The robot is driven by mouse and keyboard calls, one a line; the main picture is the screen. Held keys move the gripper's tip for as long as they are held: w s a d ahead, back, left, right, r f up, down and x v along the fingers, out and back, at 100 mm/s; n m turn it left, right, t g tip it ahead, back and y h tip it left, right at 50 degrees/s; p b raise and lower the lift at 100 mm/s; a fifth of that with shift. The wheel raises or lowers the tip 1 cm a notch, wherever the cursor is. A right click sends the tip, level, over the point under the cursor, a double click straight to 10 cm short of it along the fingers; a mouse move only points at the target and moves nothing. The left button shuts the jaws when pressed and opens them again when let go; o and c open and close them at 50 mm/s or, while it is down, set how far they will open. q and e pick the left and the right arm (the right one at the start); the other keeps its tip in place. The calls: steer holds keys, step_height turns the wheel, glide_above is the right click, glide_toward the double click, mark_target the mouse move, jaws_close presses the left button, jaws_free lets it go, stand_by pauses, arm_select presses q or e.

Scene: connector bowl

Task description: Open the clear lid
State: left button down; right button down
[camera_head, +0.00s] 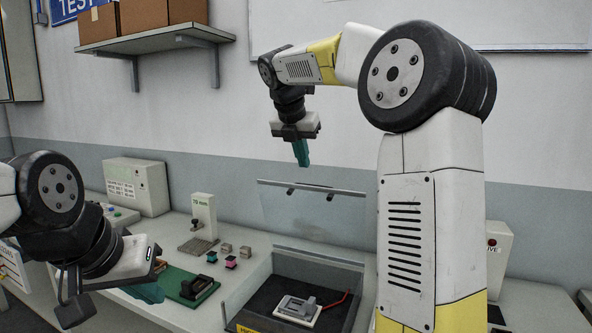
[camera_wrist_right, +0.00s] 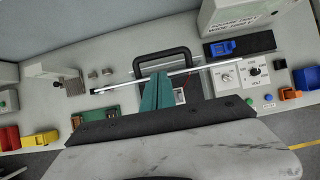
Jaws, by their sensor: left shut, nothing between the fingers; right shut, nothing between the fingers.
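The clear lid (camera_head: 312,214) stands raised at the back of a dark-floored box (camera_head: 262,317) in the head view. Two small dark fittings sit near its top edge. In the right wrist view, the lid's pale edge (camera_wrist_right: 215,69) runs across the picture, and a black loop handle (camera_wrist_right: 165,53) shows beyond the fingers. My right gripper (camera_head: 302,163) is shut and empty, above the lid's top edge; its teal fingertips (camera_wrist_right: 157,78) overlap the edge line in the wrist view. I cannot tell whether they touch. My left gripper (camera_head: 150,293) is shut and empty at the lower left.
A grey device (camera_head: 297,309) with a red wire lies in the box. Left of it are a green board (camera_head: 187,284), several small blocks (camera_head: 231,262) and a white gauge stand (camera_head: 203,215). A shelf (camera_head: 160,39) hangs on the wall at upper left.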

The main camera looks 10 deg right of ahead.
steer(key=x, duration=0.8)
steer(key=shift+w+d+f, duration=0.1)
steer(key=shift+f, duration=0.25)
